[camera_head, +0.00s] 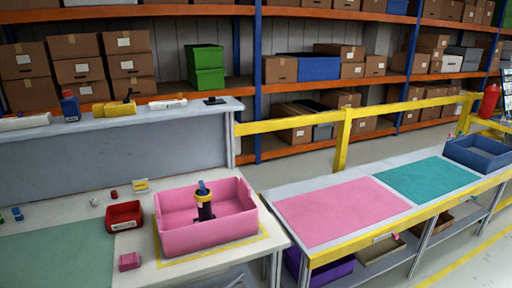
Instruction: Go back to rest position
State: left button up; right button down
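Neither of my grippers shows in the head view, and no arm of mine can be made out for sure. A pink bin (180,239) stands on the near workbench (140,268), inside a yellow outline. A dark upright object with a yellow band and a blue top (205,208) stands in the bin.
A red bin (124,216) and a small pink block (130,261) lie left of the pink bin. A table with a pink mat (340,208) and a teal mat (425,179) stands right, bearing a blue tray (478,154). Yellow rails (343,140) and shelves stand behind.

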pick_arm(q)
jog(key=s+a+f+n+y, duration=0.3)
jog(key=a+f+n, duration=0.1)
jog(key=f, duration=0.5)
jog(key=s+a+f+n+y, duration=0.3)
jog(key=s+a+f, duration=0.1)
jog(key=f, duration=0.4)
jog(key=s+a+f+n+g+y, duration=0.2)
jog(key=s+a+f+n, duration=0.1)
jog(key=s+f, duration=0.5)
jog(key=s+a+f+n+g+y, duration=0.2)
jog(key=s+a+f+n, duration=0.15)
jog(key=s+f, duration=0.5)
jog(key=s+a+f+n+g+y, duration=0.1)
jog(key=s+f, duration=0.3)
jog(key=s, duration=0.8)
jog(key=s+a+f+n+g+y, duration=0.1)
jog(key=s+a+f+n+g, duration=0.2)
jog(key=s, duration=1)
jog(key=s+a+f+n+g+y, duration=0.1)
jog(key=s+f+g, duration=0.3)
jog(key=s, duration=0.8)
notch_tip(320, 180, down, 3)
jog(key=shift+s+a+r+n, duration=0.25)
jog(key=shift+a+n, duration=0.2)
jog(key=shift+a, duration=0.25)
